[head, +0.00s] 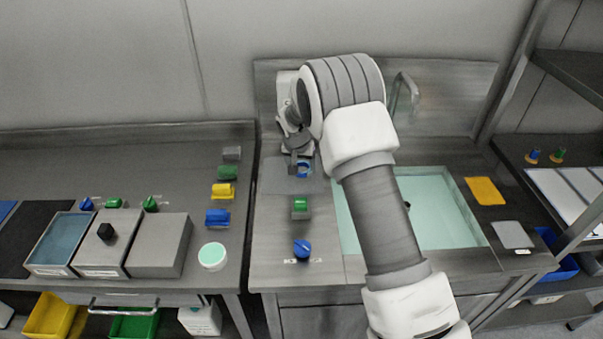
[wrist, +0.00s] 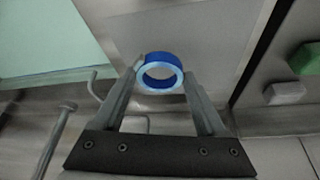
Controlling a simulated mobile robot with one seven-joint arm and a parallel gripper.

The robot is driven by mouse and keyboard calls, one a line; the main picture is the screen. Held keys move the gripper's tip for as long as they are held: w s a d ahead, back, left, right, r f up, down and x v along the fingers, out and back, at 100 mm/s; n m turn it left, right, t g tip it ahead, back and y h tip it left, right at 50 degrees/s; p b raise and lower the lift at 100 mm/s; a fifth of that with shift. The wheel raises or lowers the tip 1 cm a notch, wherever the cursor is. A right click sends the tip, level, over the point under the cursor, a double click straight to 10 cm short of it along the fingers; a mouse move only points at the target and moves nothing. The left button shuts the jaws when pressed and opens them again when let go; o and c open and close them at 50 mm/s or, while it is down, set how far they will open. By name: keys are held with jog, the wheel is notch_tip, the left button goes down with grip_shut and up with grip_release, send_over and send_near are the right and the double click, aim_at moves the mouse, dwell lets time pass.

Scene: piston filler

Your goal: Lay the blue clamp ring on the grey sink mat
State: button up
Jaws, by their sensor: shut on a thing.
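The blue clamp ring (wrist: 160,58) is held between the fingertips of my gripper (wrist: 162,76) in the wrist view, with its open hole facing the camera. In the head view the ring (head: 308,170) shows just below my gripper (head: 301,165), at the left end of the sink unit. A flat grey mat (head: 279,182) lies on the worktop there, and the ring appears over its right part. The wrist view shows a grey sheet (wrist: 190,35) behind the ring. I cannot tell whether the ring touches the mat.
The pale green sink basin (head: 445,215) is right of the mat, partly hidden by my arm. A green block (head: 300,204) and a blue knob (head: 302,248) stand in front of the mat. A tap (head: 408,88) rises behind. A yellow sheet (head: 484,191) lies right of the basin.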

aim_at(302, 182)
jog(key=shift+f, duration=1.75)
jog(key=shift+f, duration=0.2)
jog(key=o, duration=1.4)
jog(key=shift+c, duration=0.2)
jog(key=shift+r, duration=0.15)
